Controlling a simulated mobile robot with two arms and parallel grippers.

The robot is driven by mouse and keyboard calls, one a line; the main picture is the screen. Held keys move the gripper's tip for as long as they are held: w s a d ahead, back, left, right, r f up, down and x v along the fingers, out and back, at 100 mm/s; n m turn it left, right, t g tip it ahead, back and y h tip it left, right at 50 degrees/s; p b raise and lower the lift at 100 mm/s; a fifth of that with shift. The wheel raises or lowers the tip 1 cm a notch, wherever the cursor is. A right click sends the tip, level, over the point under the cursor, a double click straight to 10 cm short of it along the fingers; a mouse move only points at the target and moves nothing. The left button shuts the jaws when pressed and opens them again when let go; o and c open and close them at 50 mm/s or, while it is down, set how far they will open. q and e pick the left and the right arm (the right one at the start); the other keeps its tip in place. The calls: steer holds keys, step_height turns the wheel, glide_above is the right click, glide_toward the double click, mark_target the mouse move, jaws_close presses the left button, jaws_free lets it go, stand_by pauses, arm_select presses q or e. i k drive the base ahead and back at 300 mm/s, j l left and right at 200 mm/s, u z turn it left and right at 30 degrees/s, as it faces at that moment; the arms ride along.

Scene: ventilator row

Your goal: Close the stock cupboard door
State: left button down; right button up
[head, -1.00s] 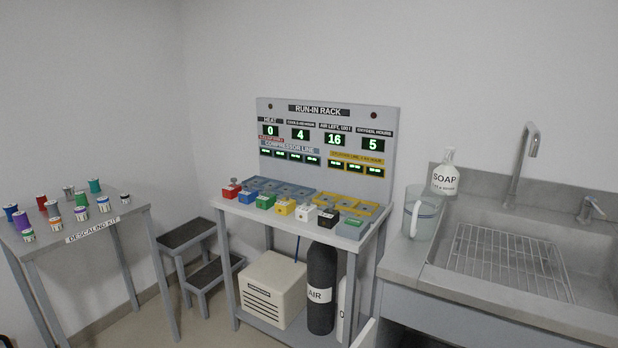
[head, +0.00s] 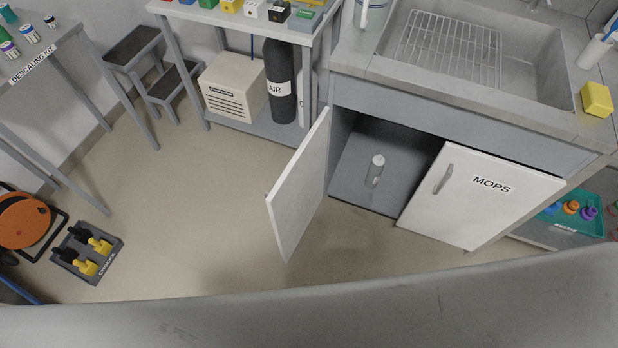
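A cupboard under the sink shows in the head view. Its left door (head: 300,190) is white and stands open, swung out into the room. No label shows on the visible face of this door, so I cannot tell whether it is the stock cupboard door. The inside (head: 350,185) is dark grey, and a small clear bottle (head: 375,171) stands in it. The right door (head: 470,200) is white, marked MOPS, has a grey handle (head: 443,179) and looks shut. Neither of my grippers is in view.
Open floor (head: 190,210) lies left of the open door. A crate (head: 88,248) with yellow and black items and an orange reel (head: 22,222) are at the left. The run-in rack table (head: 240,17) and step stool (head: 133,48) stand behind. A teal tray (head: 590,238) is at the right.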

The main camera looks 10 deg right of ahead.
mark_target(294, 200)
steer(key=i+j+z, duration=0.1)
steer(key=z, duration=0.35)
steer(key=j+z, duration=0.25)
steer(key=z, duration=0.25)
steer(key=j+z, duration=0.2)
steer(key=z, duration=0.25)
steer(key=j+z, duration=0.2)
steer(key=j, duration=0.45)
steer(key=j+z, duration=0.15)
steer(key=j, duration=0.45)
steer(key=k+j+z, duration=0.2)
steer(key=j, duration=0.4)
steer(key=i, duration=0.05)
